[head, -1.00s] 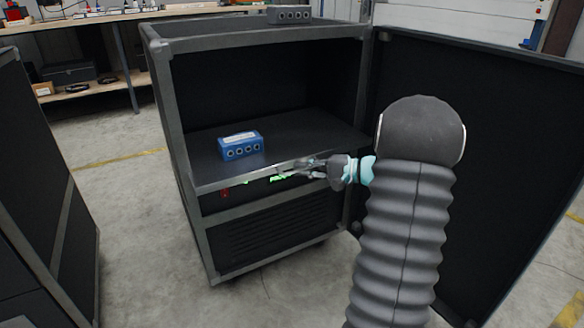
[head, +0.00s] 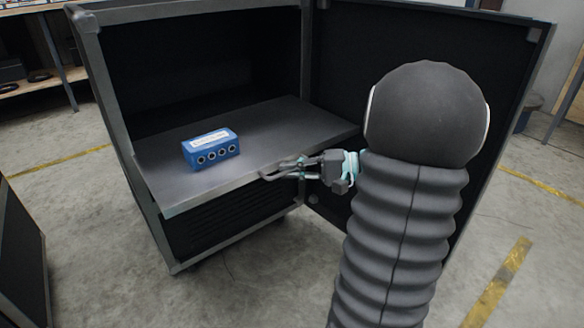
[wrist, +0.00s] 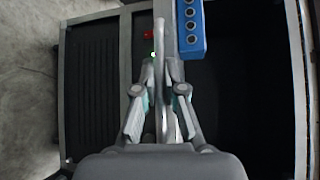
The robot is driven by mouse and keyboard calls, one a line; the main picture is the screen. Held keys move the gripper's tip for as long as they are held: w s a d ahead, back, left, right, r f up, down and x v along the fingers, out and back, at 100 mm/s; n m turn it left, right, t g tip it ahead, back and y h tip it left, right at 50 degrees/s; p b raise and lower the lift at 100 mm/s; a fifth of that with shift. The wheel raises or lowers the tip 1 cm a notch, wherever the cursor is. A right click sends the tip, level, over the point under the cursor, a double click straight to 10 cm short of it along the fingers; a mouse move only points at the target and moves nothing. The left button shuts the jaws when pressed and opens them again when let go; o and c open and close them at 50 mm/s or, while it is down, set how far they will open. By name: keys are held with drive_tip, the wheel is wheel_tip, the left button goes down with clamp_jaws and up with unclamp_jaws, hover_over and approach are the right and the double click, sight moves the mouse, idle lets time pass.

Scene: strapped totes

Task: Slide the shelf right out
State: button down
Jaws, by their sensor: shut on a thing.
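The shelf (head: 270,133) is a flat dark board with a lighter front edge, and it sticks out past the front of the dark cabinet (head: 110,110). A blue box (head: 211,149) with a pale label and round sockets rests on the shelf, left of my gripper. It also shows in the wrist view (wrist: 191,30) at the top. My gripper (head: 268,175) is shut on the shelf's front edge, right of its middle. In the wrist view my fingers (wrist: 160,70) close around the narrow edge. The exact contact is partly hidden by the fingers.
The cabinet's open door (head: 345,60) stands behind and right of my arm. A vented panel (head: 225,215) is below the shelf. Another dark case (head: 20,255) stands at the left edge. Concrete floor (head: 120,290) is free in front, and a workbench (head: 45,80) is far left.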

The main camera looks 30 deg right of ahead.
drive_tip(key=shift+s+f, duration=0.1)
drive_tip(key=shift+s, duration=0.1)
drive_tip(key=c, duration=1.2)
unclamp_jaws()
drive_tip(key=shift+s, duration=0.1)
drive_tip(key=shift+c, duration=0.2)
drive_tip(key=v, duration=1.2)
